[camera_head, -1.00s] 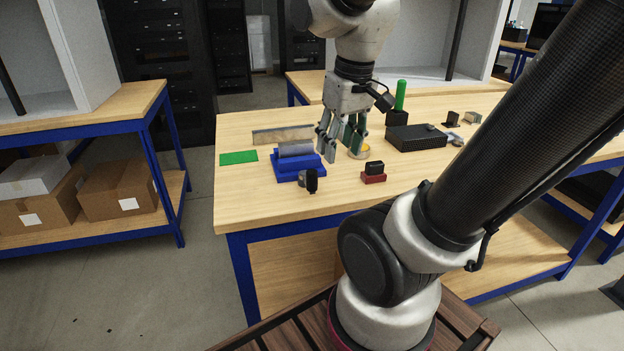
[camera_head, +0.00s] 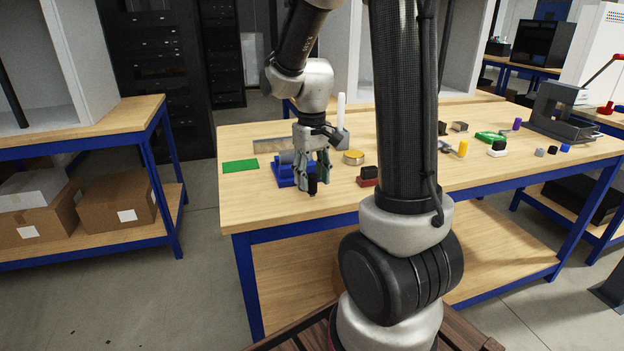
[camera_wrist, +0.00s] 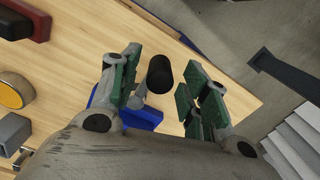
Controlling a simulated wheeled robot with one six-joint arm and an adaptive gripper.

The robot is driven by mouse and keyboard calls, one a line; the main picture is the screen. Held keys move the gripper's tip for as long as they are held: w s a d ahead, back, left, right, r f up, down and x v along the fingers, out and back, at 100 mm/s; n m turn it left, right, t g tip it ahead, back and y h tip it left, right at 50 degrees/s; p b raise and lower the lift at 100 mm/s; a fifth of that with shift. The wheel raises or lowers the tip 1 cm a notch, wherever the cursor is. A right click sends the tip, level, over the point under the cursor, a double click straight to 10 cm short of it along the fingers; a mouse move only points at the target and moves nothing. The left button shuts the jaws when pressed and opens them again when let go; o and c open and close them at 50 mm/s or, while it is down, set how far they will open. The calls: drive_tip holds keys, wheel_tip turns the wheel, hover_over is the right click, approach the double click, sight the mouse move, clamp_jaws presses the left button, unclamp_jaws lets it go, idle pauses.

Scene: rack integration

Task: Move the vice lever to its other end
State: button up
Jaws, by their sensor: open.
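The blue vice (camera_head: 283,174) sits on the wooden bench; its grey jaw part shows on top. Its lever ends in a black knob, which shows as a black cylinder (camera_wrist: 159,74) in the wrist view, with a small grey rod (camera_wrist: 138,97) beside it. My gripper (camera_head: 311,180) points down at the front right of the vice. In the wrist view, its green-padded fingers (camera_wrist: 165,78) are open, one on each side of the knob, with visible gaps. Part of the vice (camera_wrist: 143,115) is hidden behind the fingers and gripper body.
A red block with a black top (camera_head: 368,176) and a round yellow-topped tin (camera_head: 353,157) stand close to the right. A green mat (camera_head: 240,166) lies left of the vice. The bench front edge is near the gripper. My arm hides part of the bench.

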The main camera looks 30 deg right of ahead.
drive_tip(key=shift+f, duration=0.55)
clamp_jaws()
